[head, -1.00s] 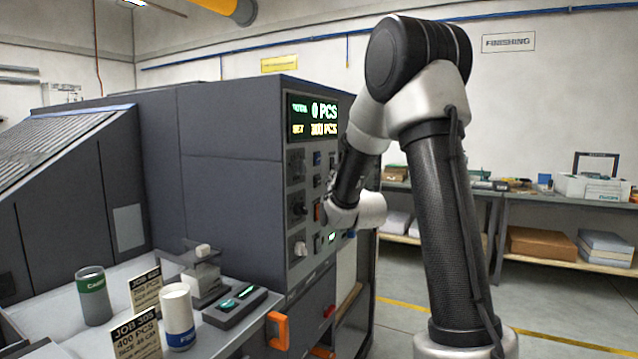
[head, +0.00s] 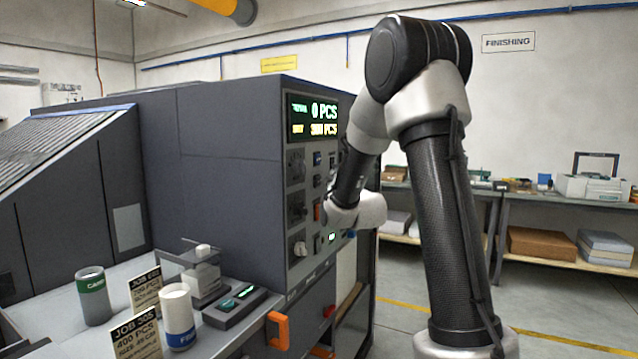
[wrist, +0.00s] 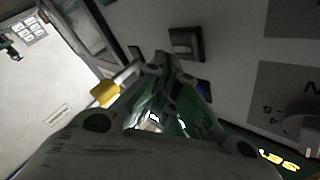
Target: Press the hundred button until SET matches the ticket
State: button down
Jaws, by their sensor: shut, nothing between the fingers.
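The grey machine's display (head: 313,120) shows 0 PCS in green above a yellow SET line. The SET number starts with 3 and looks like 300 PCS, but is blurred. A front ticket (head: 136,335) reads JOB 305, 400 PCS. My gripper (wrist: 168,62) is shut and empty, its fingertips close to a dark square button (wrist: 185,43) in the wrist view. Contact cannot be told, nor the button's label. In the head view my wrist hides the fingertips and part of the control panel (head: 298,275).
A second ticket (head: 146,287) stands behind the front one. A green-banded cup (head: 93,298) and a white cup (head: 177,312) stand on the shelf, with a small dark device (head: 235,307) nearby. An orange handle (head: 279,330) juts out below. Benches stand at the right.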

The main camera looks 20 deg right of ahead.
jog(key=shift+w+a, duration=0.25)
jog(key=shift+w, duration=0.05)
jog(key=shift+w+a, duration=0.35)
jog(key=shift+w, duration=0.05)
dwell(0.8)
dwell(0.3)
jog(key=shift+s+d, duration=0.55)
jog(key=shift+s, duration=0.15)
jog(key=shift+s+d, duration=0.8)
jog(key=shift+s, duration=0.2)
jog(key=shift+s+d, duration=0.75)
jog(key=shift+s, duration=0.25)
